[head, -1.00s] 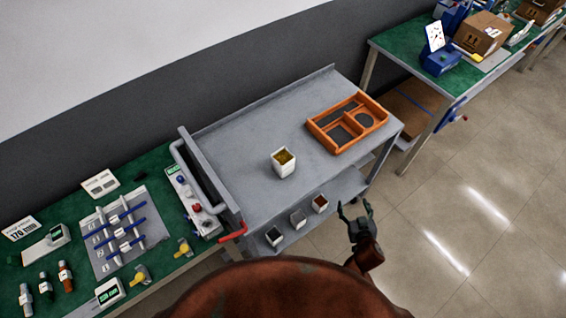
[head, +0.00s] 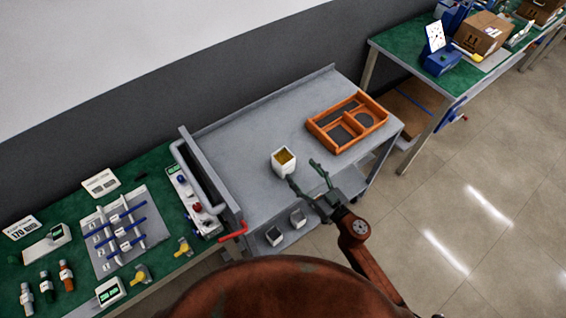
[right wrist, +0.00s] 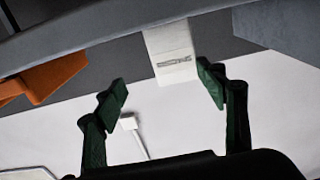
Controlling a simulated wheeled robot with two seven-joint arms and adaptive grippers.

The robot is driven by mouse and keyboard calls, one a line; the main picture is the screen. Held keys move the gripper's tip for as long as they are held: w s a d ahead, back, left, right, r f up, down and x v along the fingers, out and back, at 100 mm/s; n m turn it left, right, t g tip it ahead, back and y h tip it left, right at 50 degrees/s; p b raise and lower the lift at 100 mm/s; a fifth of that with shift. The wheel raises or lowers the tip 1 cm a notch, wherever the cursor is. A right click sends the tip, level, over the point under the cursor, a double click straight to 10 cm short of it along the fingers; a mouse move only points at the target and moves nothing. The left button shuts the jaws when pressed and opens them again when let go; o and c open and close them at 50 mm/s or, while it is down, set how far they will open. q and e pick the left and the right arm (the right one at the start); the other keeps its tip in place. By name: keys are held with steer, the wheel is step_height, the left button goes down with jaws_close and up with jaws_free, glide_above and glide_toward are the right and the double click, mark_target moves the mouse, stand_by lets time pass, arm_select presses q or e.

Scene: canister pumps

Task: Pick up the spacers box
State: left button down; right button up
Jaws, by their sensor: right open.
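A small white box (head: 284,162) with yellow-brown contents stands upright on the top of the grey cart (head: 240,150). In the right wrist view the open fingers (right wrist: 163,80) are spread, with the box ahead, closer to the right finger. My left gripper is not in view.
An orange divided tray (head: 347,122) lies on the cart to the right of the box. Small bins (head: 298,219) stand on the lower shelf. A red handle (head: 234,233) and a green bench (head: 150,205) with tools are on the left. The cart top behind the box is clear.

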mark_target(283, 161)
steer(key=shift+n+g+y, duration=0.3)
steer(key=shift+y, duration=0.1)
steer(key=x, duration=0.2)
steer(key=a+b+x, duration=0.1)
steer(key=x, duration=0.2)
steer(key=s+f+x, duration=0.1)
steer(key=x, duration=0.2)
steer(key=shift+a, duration=0.3)
steer(key=shift+r, duration=0.1)
steer(key=c, duration=1.5)
